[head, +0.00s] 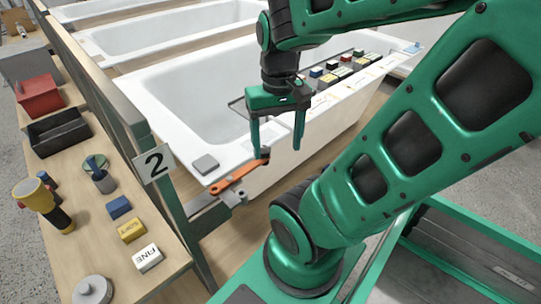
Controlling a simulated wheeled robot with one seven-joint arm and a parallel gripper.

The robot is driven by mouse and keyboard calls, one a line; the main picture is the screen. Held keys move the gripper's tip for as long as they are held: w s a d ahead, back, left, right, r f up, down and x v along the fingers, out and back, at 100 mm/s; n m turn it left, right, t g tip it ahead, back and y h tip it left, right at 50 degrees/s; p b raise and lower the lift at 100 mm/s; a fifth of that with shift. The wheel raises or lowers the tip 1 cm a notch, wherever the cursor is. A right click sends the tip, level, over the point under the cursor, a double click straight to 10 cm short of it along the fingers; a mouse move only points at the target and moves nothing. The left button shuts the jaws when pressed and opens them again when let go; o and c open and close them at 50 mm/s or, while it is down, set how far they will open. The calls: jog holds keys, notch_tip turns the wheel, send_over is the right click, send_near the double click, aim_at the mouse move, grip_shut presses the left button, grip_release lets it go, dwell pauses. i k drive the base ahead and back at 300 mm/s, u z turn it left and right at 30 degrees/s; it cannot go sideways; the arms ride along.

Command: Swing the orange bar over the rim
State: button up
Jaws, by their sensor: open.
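The orange bar (236,179) is at the near corner of the front white bathtub shell (318,148). It slants from a grey metal bracket at lower left up to a dark knob (264,153) at its upper right end. My green gripper (276,149) points down above the tub's near rim, fingers spread apart. Its left finger ends right by the knob; whether it touches cannot be told. Its right finger hangs to the right, in front of the tub's outer wall.
Several coloured blocks (345,68) line the right rim. A post with a "2" sign (154,163) stands left, beside a wooden bench (95,231) holding blocks, a torch and bins. More tubs stand behind.

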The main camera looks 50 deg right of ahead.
aim_at(230, 180)
jog(key=z, duration=1.1)
jog(key=k, duration=0.8)
jog(key=u, duration=0.3)
